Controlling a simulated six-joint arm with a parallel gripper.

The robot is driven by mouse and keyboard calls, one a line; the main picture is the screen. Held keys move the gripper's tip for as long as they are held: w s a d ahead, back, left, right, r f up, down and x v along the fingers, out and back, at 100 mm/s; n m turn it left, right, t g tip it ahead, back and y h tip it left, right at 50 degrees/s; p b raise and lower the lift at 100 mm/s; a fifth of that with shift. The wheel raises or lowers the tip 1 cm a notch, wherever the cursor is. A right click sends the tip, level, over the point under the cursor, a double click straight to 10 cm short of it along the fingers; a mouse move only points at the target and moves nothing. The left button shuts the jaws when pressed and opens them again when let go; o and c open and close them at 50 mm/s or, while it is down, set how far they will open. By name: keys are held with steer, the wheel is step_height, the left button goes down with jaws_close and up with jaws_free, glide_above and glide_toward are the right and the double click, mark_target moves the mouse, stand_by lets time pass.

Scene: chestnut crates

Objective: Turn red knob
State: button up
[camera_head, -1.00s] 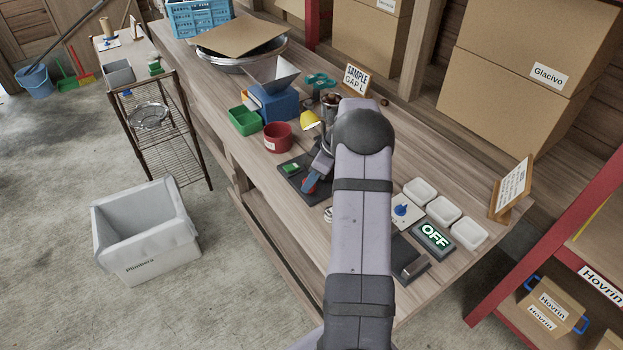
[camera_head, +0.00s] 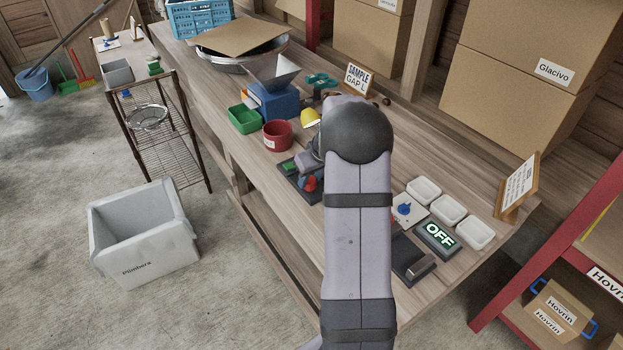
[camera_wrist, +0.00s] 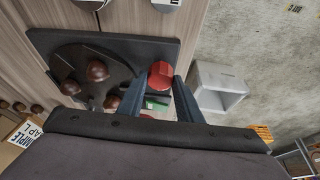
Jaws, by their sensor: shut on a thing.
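The red knob (camera_head: 309,184) stands on a dark panel (camera_head: 295,186) on the workbench in the head view. In the wrist view the red knob (camera_wrist: 161,75) sits between the two dark blue fingers of my gripper (camera_wrist: 163,84). The gripper is shut on it. In the head view my arm hides most of the gripper, and a blue finger part shows beside the knob. A green piece (camera_head: 288,168) lies on the panel behind the knob. A display (camera_head: 437,236) reads OFF.
A red pot (camera_head: 277,136), green bin (camera_head: 244,120) and blue machine (camera_head: 275,101) stand behind the panel. White dishes (camera_head: 424,189) and a blue knob (camera_head: 404,209) are to the right. In the wrist view, several brown balls (camera_wrist: 97,70) lie close to the fingers.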

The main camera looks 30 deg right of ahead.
steer(key=shift+w+a+r+m+h+p, duration=0.1)
steer(key=shift+m+h+p, duration=0.2)
steer(key=shift+m+p, duration=0.35)
steer(key=shift+a+r+m+h+p, duration=0.1)
steer(key=shift+m+h+p, duration=0.2)
steer(key=shift+m, duration=0.65)
steer(key=shift+d+f, duration=0.1)
steer(key=o, duration=1)
steer(key=shift+b+v, duration=1.1)
steer(key=shift+v, duration=2.55)
steer(key=shift+m, duration=0.3)
